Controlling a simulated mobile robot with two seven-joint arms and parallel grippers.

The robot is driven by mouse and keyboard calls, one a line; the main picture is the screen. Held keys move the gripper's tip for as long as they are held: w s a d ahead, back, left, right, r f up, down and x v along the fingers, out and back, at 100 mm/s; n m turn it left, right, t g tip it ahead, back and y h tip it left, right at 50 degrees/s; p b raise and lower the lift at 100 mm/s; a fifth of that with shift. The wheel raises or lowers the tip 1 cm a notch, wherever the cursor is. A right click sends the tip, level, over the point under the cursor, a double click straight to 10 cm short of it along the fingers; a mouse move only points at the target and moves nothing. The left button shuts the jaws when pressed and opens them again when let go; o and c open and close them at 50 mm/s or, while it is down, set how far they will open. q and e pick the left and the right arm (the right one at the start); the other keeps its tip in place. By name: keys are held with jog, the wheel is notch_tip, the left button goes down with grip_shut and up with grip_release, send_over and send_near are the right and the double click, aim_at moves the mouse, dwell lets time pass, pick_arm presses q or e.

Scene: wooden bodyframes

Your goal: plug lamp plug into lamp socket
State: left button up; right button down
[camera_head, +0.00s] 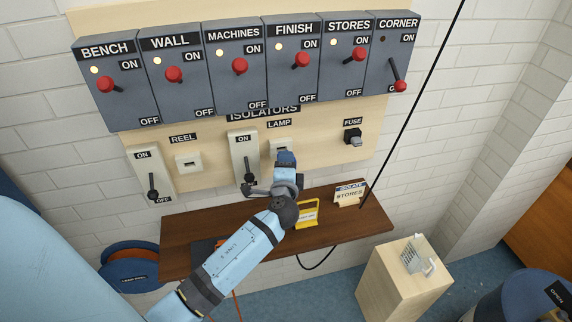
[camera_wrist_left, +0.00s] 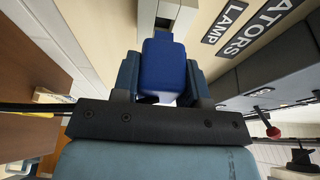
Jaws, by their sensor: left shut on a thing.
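The blue lamp plug (camera_wrist_left: 164,66) is between the fingers of my left gripper (camera_wrist_left: 164,85), which is shut on it. In the head view the plug (camera_head: 286,157) shows as a small blue block at the gripper's tip, just below the LAMP label. The pale lamp socket (camera_head: 279,146) is on the wooden board, partly covered by plug and gripper. In the wrist view the socket (camera_wrist_left: 168,14) lies straight ahead of the plug, roughly in line with it. I cannot tell whether plug and socket touch. My right gripper is not in view.
A lever switch (camera_head: 243,158) is left of the socket, and a row of grey isolator boxes (camera_head: 235,75) is above. A brown shelf (camera_head: 350,222) below carries a yellow stand (camera_head: 307,214) and a STORES card (camera_head: 349,195). A black fuse (camera_head: 352,137) is at right.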

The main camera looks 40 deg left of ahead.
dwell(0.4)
pick_arm(q)
jog(key=shift+w+a, duration=0.9)
jog(key=shift+a, duration=0.15)
dwell(0.4)
jog(key=o, duration=1.1)
jog(key=shift+b, duration=0.3)
jog(key=shift+s+d+f, duration=0.1)
jog(key=shift+s+d, duration=0.1)
jog(key=shift+s, duration=0.1)
jog(key=b+v, duration=0.2)
jog(key=v, duration=1.1)
jog(key=shift+b, duration=0.3)
